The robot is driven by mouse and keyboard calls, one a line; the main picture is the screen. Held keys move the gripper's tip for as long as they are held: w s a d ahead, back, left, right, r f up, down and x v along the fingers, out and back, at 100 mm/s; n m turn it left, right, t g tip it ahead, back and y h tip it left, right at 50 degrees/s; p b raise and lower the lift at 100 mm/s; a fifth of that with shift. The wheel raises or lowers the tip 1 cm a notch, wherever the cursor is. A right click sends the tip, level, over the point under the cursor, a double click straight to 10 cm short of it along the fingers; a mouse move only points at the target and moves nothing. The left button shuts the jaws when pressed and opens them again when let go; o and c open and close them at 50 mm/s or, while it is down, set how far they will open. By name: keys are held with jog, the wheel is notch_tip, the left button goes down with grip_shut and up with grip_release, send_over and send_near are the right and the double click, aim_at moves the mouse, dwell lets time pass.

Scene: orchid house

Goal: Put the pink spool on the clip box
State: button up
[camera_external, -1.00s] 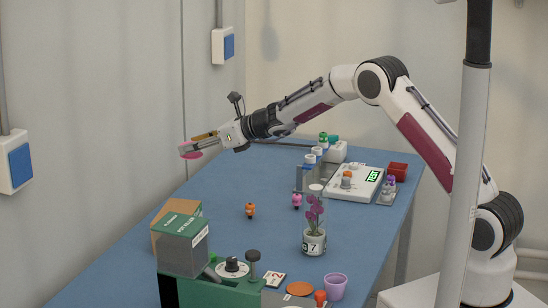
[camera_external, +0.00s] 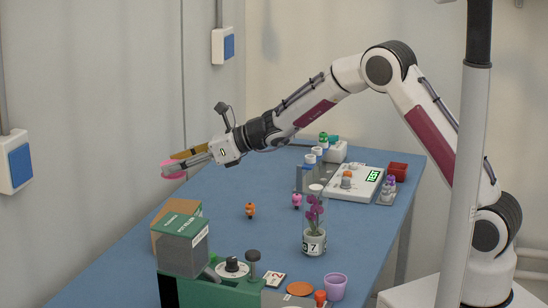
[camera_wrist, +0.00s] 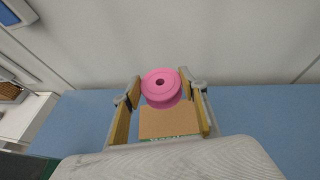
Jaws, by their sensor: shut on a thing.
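The pink spool (camera_external: 170,171) is held between the fingertips of my gripper (camera_external: 178,165), in the air above the left edge of the table. In the wrist view the pink spool (camera_wrist: 161,90) sits between the two fingers of my gripper (camera_wrist: 161,84). In the wrist view a cardboard box (camera_wrist: 170,123) with a green, lettered edge shows beyond and below the spool. The spool is apart from it in the external view.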

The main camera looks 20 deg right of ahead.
send_over(179, 214)
jog(key=shift+f, duration=3.1)
jog(key=shift+f, duration=1.85)
jog(key=shift+f, duration=0.15)
jog(key=o, duration=1)
